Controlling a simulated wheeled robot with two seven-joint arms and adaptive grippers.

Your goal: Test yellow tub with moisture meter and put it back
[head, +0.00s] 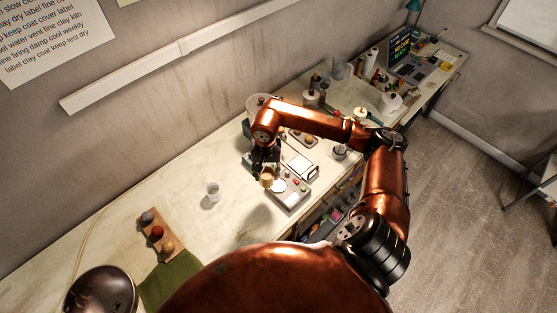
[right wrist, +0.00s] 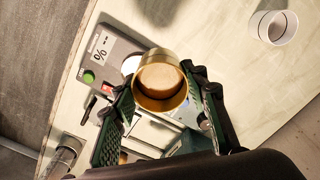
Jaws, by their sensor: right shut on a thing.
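The yellow tub (head: 267,180), a small gold-yellow cup with tan-brown material inside, is held between the fingers of my right gripper (head: 266,166). The right wrist view shows the tub's open top (right wrist: 161,82) with a green-padded finger on each side. The grey moisture meter (head: 290,193) lies on the bench just right of the tub. Its % display, green button and part of its pale round pad show in the right wrist view (right wrist: 110,58), where the tub overlaps its edge. I cannot tell whether the tub touches the pad. My left gripper is out of view.
A white cup (head: 213,191) stands to the left on the bench. A white-topped board (head: 300,165) lies behind the meter. A wooden holder with several balls (head: 157,232), a green cloth (head: 172,282) and a dark bowl (head: 101,292) are at lower left. Bench space around the white cup is clear.

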